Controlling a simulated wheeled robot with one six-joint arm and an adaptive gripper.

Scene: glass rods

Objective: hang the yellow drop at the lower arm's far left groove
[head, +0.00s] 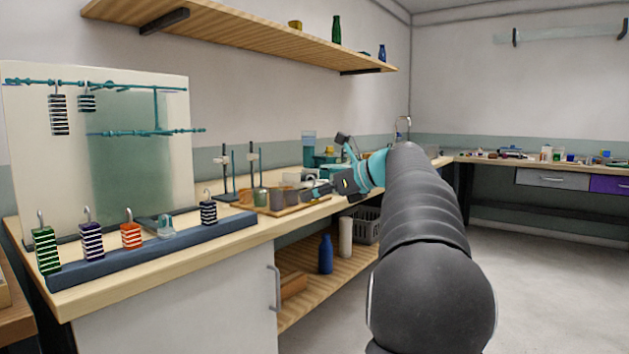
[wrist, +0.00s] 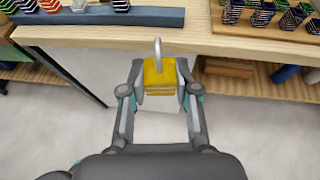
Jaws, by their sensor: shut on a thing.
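The yellow drop (wrist: 160,76), a block with a grey wire hook (wrist: 157,48) on top, is held between both fingers of my gripper (wrist: 161,88) in the wrist view. It hangs over the floor in front of the bench edge. In the head view my gripper (head: 326,190) is right of the rod stand, and the drop is barely visible. The teal lower arm (head: 145,132) runs across the right of the pale panel, joined by a short upright to the upper arm (head: 120,86). No drop hangs on the lower arm; its grooves are too small to make out.
Two striped drops (head: 59,115) hang on the upper arm's left. A blue rack (head: 165,247) along the bench front bears green, purple, orange, clear and navy drops. A wooden tray (head: 290,207) with cups stands right of it. A shelf (head: 240,35) runs above.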

